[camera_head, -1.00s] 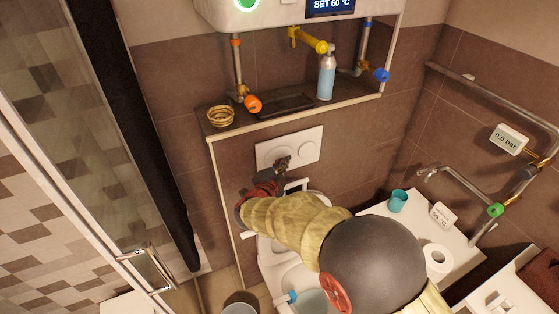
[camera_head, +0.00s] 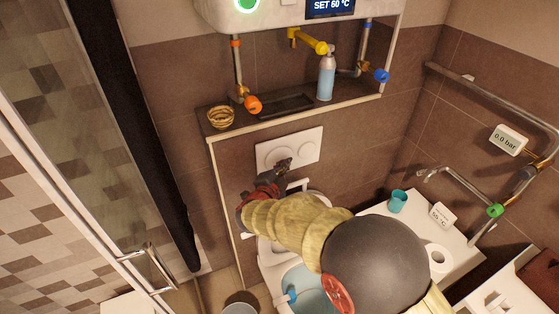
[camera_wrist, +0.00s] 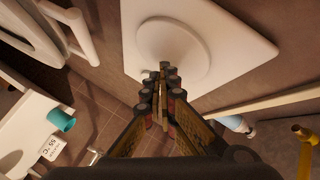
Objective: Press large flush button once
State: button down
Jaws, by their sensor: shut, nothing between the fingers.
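The white flush plate (camera_head: 308,137) is on the brown wall below the shelf, with a large round button (camera_head: 279,155) at left and a smaller round button (camera_head: 307,151) at right. My gripper (camera_head: 283,163) is shut and empty, its tips in front of the large button's lower part. In the wrist view, the large button (camera_wrist: 177,42) stands out on the plate (camera_wrist: 235,42), and my shut fingertips (camera_wrist: 162,82) overlap its lower edge. I cannot tell whether they touch it or whether it is pushed in.
The toilet (camera_head: 268,262) is below the plate, partly hidden by my arm. The shelf (camera_head: 300,117) above holds a wicker basket (camera_head: 220,117) and a blue bottle (camera_head: 326,77). The counter (camera_head: 420,232) at right holds a teal cup (camera_head: 398,201) and a paper roll (camera_head: 437,258).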

jog(key=s+d+p, duration=0.1)
jog(key=s+d, duration=0.1)
jog(key=s, duration=0.3)
jog(key=shift+s+d, duration=0.15)
jog(key=shift+s, duration=0.15)
dwell(0.4)
jog(key=shift+f, duration=0.1)
dwell(0.5)
